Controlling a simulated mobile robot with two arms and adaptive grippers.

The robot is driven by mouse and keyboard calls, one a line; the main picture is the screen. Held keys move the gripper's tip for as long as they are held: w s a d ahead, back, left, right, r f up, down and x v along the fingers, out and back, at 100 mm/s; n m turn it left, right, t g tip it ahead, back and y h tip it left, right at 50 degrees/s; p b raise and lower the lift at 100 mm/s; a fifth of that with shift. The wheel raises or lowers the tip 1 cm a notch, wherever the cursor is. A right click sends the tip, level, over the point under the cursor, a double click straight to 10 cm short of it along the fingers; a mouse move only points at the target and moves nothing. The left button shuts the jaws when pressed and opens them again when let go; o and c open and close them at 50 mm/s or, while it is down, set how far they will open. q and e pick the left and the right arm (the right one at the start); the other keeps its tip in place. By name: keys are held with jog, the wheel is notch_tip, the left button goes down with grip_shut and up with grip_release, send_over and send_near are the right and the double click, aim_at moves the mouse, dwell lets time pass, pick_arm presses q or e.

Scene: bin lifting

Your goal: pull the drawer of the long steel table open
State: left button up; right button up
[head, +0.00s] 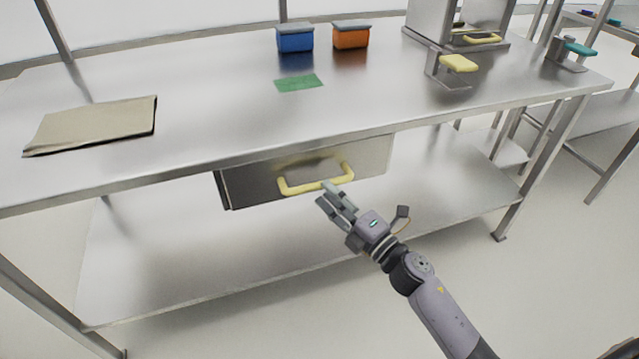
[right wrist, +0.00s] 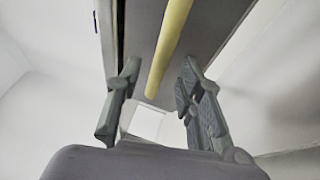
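The long steel table (head: 215,125) fills the middle of the head view. Its drawer (head: 245,188) hangs under the front edge, its front standing slightly out at the left side. A yellow bar handle (head: 316,185) is on the drawer front. My right gripper (head: 328,194) is just in front of and below the handle's right part, fingers pointing at it. In the right wrist view the fingers (right wrist: 157,90) are spread, with the yellow handle (right wrist: 170,45) running between and beyond them. I cannot tell whether they touch it. My left gripper is not in view.
A blue bin (head: 295,40), an orange bin (head: 351,38), a green card (head: 298,83) and a brown folder (head: 95,123) lie on the tabletop. Yellow-handled (head: 458,63) and teal-handled (head: 580,48) pieces stand at the right. A lower shelf (head: 180,260) spans beneath the drawer.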

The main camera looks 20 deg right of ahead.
jog(key=shift+x, duration=1.9)
jog(key=shift+c, duration=0.5)
grip_shut()
